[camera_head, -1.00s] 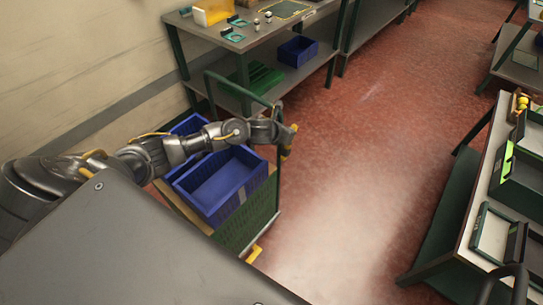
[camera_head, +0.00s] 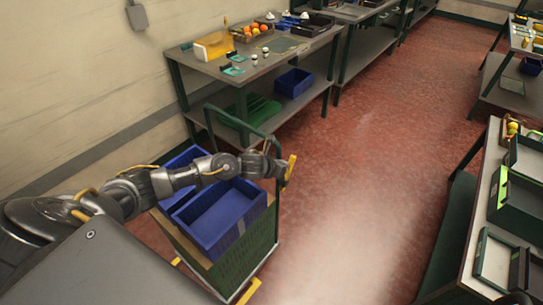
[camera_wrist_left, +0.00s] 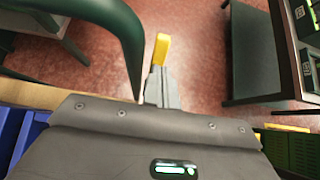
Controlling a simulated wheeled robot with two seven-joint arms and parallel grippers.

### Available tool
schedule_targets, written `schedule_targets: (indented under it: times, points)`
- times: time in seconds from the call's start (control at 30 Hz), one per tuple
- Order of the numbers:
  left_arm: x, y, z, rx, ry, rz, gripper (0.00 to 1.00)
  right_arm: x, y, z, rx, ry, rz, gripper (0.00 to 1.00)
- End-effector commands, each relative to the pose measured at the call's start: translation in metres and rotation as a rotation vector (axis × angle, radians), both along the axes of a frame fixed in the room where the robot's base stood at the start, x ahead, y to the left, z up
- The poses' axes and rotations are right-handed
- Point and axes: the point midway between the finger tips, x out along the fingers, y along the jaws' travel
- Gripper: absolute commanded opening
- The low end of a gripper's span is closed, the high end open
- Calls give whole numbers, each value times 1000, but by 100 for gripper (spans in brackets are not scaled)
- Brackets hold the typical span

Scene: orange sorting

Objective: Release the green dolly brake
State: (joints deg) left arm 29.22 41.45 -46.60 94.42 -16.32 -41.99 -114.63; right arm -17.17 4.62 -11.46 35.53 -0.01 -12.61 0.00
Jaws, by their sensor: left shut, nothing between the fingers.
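The green dolly (camera_head: 252,262) stands on the floor at the lower left, carrying blue crates (camera_head: 207,246). Its green handle (camera_head: 226,113) rises at the far end and crosses the upper left of the left wrist view (camera_wrist_left: 133,38). A yellow pedal-like part (camera_head: 248,291) sticks out low at its near corner, with another yellow piece (camera_head: 176,262) at its left; I cannot tell the brake's state. My left gripper (camera_head: 290,168), with yellow fingertips, is shut and empty above the dolly's right side, beside the handle. It shows in the left wrist view (camera_wrist_left: 161,50). My right gripper is not in view.
A workbench (camera_head: 215,66) with oranges (camera_head: 256,28) and a blue bin (camera_head: 293,82) on its lower shelf stands behind the dolly. Another table (camera_head: 470,240) with dark green crates stands at the right. The red floor between is clear.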

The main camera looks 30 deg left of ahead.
Motion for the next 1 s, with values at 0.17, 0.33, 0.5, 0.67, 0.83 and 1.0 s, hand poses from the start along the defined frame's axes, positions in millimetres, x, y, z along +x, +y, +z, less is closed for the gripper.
schedule_targets:
  times: [0.17,0.33,0.5,0.67,0.83,1.0]
  points:
    - [-12,3,41,1,-4,-3,0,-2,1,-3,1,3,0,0]
    - [-23,4,71,2,-3,-1,0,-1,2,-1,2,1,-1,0]
    - [-29,5,89,1,-1,-1,0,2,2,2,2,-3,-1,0]
    - [-32,5,94,1,0,0,0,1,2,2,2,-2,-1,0]
    - [-32,5,94,1,0,1,0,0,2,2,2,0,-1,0]
    - [-32,5,94,1,0,1,0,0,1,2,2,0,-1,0]
